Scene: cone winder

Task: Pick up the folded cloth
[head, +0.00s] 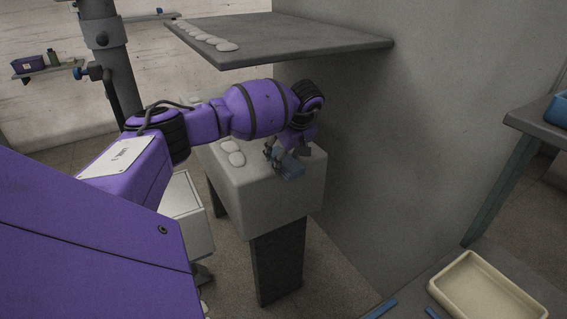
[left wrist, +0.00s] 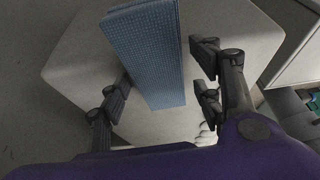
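The folded cloth (head: 290,168) is blue and lies near the right front of a pale grey block top in the head view. In the left wrist view the cloth (left wrist: 150,50) is a long, textured blue strip between my left gripper's fingers. My left gripper (head: 286,153) reaches down over the cloth with its fingers spread. In the left wrist view, my left gripper (left wrist: 166,78) is open; a gap shows between the cloth and the right-hand fingers, and the left-hand finger is close to the cloth's edge. Whether it touches cannot be told. My right gripper is not in view.
The pale block (head: 275,200) stands on dark legs against a grey wall. White oval pieces (head: 232,153) lie left of the cloth. A grey shelf (head: 290,40) overhangs behind my arm. A cream tray (head: 487,290) sits at lower right, beside blue strips (head: 381,309).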

